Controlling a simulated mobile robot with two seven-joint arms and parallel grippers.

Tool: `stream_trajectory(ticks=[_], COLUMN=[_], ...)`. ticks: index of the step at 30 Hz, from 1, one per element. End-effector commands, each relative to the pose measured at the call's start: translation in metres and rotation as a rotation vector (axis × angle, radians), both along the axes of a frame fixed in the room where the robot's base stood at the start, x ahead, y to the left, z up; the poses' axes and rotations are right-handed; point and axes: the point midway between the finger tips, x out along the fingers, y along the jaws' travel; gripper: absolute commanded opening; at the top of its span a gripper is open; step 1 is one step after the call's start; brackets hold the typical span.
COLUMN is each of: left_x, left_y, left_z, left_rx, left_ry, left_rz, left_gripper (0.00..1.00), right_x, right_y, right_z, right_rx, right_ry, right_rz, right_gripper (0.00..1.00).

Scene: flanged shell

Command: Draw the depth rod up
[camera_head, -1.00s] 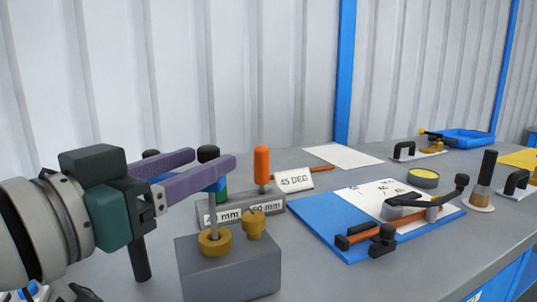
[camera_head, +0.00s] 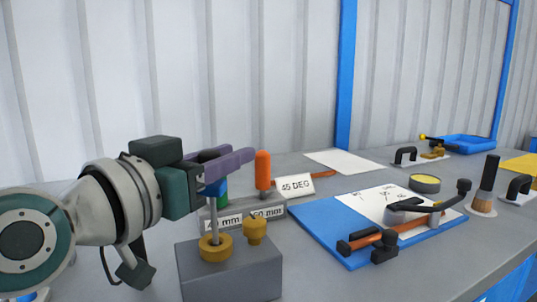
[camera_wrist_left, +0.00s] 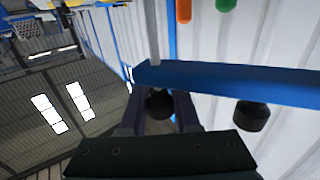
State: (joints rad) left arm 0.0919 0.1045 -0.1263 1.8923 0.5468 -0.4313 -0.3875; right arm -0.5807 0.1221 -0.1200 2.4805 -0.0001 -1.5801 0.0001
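The depth rod (camera_head: 214,215) is a thin grey rod. It stands upright in a brass collar (camera_head: 215,252) on a grey block (camera_head: 228,275). A blue crossbar (camera_head: 214,188) is at its upper part; in the left wrist view the bar (camera_wrist_left: 235,84) runs across the rod (camera_wrist_left: 152,28). My left gripper (camera_head: 238,157), with purple fingers, is at the rod's top. In the left wrist view a black knob (camera_wrist_left: 159,103) lies between the fingers, with a gap visible beside it. The fingers look open. The knob is hidden in the head view. My right gripper is out of view.
A brass screw (camera_head: 255,230) stands beside the collar. Behind is a labelled grey rack (camera_head: 240,213) with an orange-handled tool (camera_head: 263,169). A 45 DEG card (camera_head: 294,187) stands near it. A blue board (camera_head: 325,225) with paper and tools lies to the right.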

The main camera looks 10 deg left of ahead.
Motion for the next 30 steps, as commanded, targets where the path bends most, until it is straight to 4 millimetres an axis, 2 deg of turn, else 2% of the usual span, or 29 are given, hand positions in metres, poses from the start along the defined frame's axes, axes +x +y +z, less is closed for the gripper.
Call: stream_trajectory(ticks=[1,7,30], left_x=[-0.0001,-0.0002,-0.0001], left_y=[0.0001,0.0002,0.0003], left_z=[-0.0001,-0.0001,0.0], left_rx=[0.0,0.0,0.0], left_ry=[0.0,0.0,0.0], left_rz=[0.0,0.0,0.001], left_gripper=[0.21,0.0,0.0], right_x=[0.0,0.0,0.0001], right_y=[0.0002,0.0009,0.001], right_z=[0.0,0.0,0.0], right_rx=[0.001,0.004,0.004], right_ry=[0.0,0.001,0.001], right_rz=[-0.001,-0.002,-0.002], right_gripper=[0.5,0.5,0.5])
